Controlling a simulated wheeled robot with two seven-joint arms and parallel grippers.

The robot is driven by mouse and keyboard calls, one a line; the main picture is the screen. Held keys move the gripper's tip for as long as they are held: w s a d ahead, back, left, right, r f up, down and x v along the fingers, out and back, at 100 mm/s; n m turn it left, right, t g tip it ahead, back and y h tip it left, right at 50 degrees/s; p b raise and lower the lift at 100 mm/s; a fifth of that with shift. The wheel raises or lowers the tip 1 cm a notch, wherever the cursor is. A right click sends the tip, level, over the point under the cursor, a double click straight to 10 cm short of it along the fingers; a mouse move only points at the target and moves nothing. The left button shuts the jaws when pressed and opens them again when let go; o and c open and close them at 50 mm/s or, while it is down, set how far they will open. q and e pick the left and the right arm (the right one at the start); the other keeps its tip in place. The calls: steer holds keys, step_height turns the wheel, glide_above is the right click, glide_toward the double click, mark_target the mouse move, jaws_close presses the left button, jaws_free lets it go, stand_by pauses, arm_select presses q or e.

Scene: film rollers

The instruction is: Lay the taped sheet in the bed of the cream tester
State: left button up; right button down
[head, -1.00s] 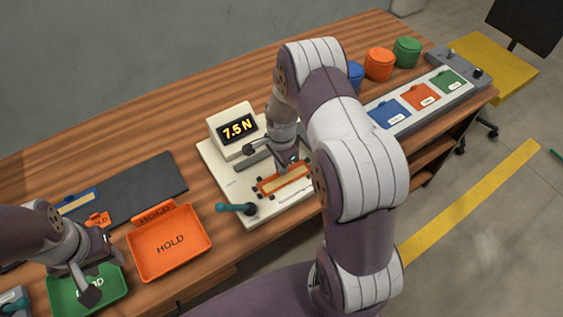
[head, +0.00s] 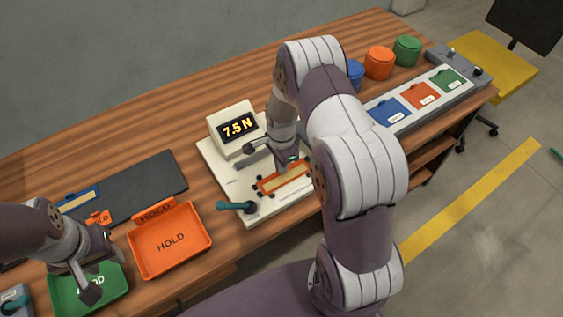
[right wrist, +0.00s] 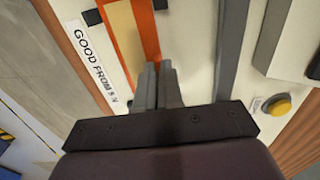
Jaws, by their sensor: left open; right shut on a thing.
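The taped sheet (head: 272,185), orange with a cream strip along its middle, is at the bed of the cream tester (head: 222,172), in front of its "7.5 N" display. I cannot tell whether its underside touches the bed. My right gripper (head: 291,167) is shut on the sheet's edge. In the right wrist view, the narrowly closed fingers (right wrist: 158,85) meet the end of the orange sheet (right wrist: 139,35). My left gripper (head: 88,283) is open over the green tray (head: 62,299); its fingers are partly hidden.
The orange HOLD tray (head: 170,245) stands between the green tray and the tester. A teal-handled lever (head: 236,207) is at the tester's front left. A dark mat (head: 150,185) lies to the left. Coloured pots (head: 379,64) stand at the back right.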

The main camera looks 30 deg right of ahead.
steer(key=shift+f, duration=0.1)
steer(key=c, duration=0.8)
jaws_free()
step_height(320, 180, up, 7)
steer(key=p, duration=0.6)
stand_by(0.4)
